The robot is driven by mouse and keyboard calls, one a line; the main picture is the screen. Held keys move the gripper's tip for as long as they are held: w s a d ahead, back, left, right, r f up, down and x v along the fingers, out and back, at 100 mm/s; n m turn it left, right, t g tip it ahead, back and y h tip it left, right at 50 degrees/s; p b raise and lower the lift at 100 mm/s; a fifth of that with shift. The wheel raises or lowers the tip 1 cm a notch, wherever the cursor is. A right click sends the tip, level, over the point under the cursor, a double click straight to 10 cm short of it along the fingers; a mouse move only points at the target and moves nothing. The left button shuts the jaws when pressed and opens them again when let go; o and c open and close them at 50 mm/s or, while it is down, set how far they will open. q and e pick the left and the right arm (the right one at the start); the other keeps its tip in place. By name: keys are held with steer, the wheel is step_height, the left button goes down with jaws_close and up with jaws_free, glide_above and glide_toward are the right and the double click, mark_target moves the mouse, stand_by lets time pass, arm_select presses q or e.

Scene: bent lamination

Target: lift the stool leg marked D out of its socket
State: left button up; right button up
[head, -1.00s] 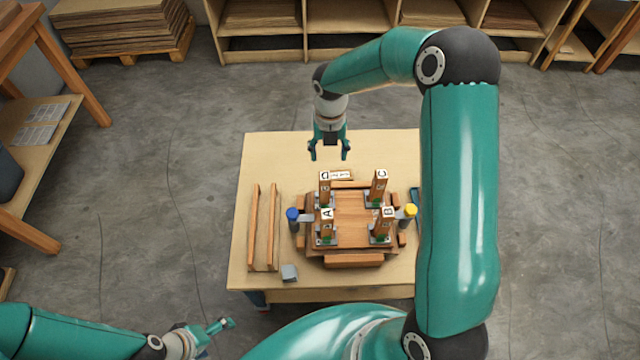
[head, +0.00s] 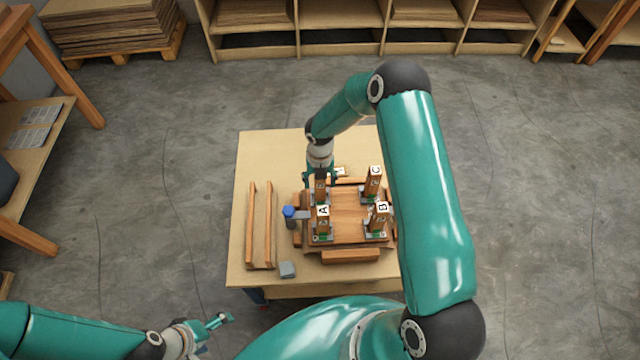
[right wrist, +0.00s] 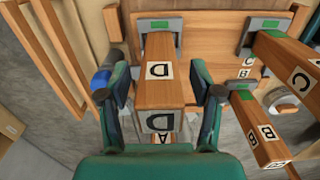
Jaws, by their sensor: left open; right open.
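The stool leg marked D (right wrist: 162,85) stands between the open fingers of my right gripper (right wrist: 162,92) in the right wrist view, with a gap on both sides. Its foot sits in a grey socket (right wrist: 177,24). In the head view my right gripper (head: 320,175) is over leg D (head: 321,190) and hides its top. The other legs stand in sockets: A (head: 323,222), B (head: 378,220) and C (head: 374,182). They rise from the wooden stool seat (head: 349,208). My left gripper (head: 219,321) is open and empty at the lower left, away from the table.
The light table (head: 260,145) carries the seat. Two long wooden strips (head: 260,225) lie on its left. My right arm covers the table's right side.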

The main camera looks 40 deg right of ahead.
steer(key=shift+f, duration=0.5)
jaws_close()
steer(key=shift+r, duration=0.15)
